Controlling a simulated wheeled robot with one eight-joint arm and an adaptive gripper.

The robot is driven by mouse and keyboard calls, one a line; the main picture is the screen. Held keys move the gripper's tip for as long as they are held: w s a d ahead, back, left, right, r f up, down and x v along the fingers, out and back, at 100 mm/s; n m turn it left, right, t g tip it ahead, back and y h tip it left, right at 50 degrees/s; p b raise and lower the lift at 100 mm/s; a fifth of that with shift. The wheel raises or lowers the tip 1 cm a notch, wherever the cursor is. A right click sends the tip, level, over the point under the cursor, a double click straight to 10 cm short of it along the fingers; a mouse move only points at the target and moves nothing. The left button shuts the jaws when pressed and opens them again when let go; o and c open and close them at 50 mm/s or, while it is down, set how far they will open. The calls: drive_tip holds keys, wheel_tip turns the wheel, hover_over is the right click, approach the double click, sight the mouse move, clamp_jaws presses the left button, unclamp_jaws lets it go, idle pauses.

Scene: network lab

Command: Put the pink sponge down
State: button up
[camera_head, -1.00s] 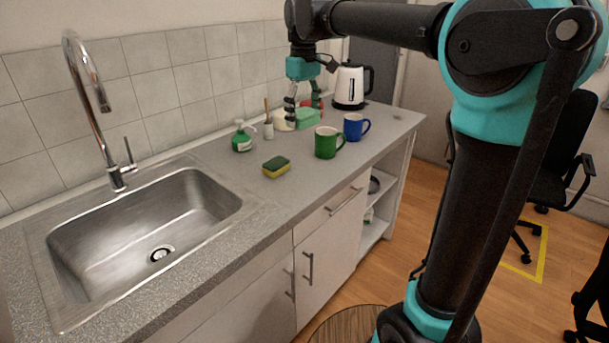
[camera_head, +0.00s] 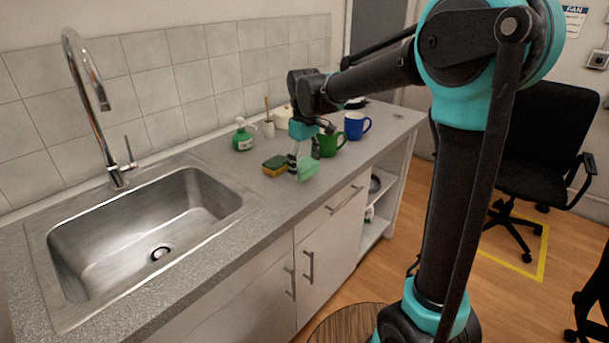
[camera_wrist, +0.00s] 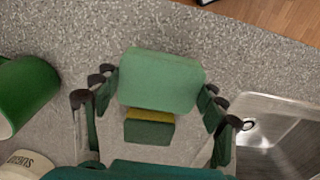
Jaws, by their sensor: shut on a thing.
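No pink sponge shows in either view. My gripper (camera_head: 301,158) is shut on a pale green, rounded block (camera_head: 308,168), which looks like a sponge. It is over the counter, right of the yellow-and-green sponge (camera_head: 275,165). In the wrist view the pale green block (camera_wrist: 160,82) sits between the two fingers, with the yellow-and-green sponge (camera_wrist: 150,130) close beside it. I cannot tell whether the held block touches the counter.
The grey counter (camera_head: 245,185) holds a green mug (camera_head: 328,143) just behind my gripper, a blue mug (camera_head: 355,126), a green soap bottle (camera_head: 242,138) and a white cup (camera_head: 268,129). The steel sink (camera_head: 150,220) lies to the left. The counter's front edge is close.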

sight(304, 164)
drive_tip(key=shift+f, duration=1.6)
drive_tip(key=shift+f, duration=0.15)
drive_tip(key=o, duration=1.6)
drive_tip(key=shift+c, duration=0.2)
wheel_tip(304, 164, up, 12)
drive_tip(key=shift+r, duration=0.15)
drive_tip(key=s+d+f+m+t, duration=0.2)
drive_tip(key=s+d+f+m, duration=0.3)
drive_tip(key=s+d+f, duration=0.4)
drive_tip(key=s+d+f+m+t, duration=0.2)
drive_tip(key=s+d+f+m, duration=0.3)
drive_tip(key=s+d+f, duration=0.5)
drive_tip(key=d+f, duration=0.4)
drive_tip(key=shift+d, duration=0.3)
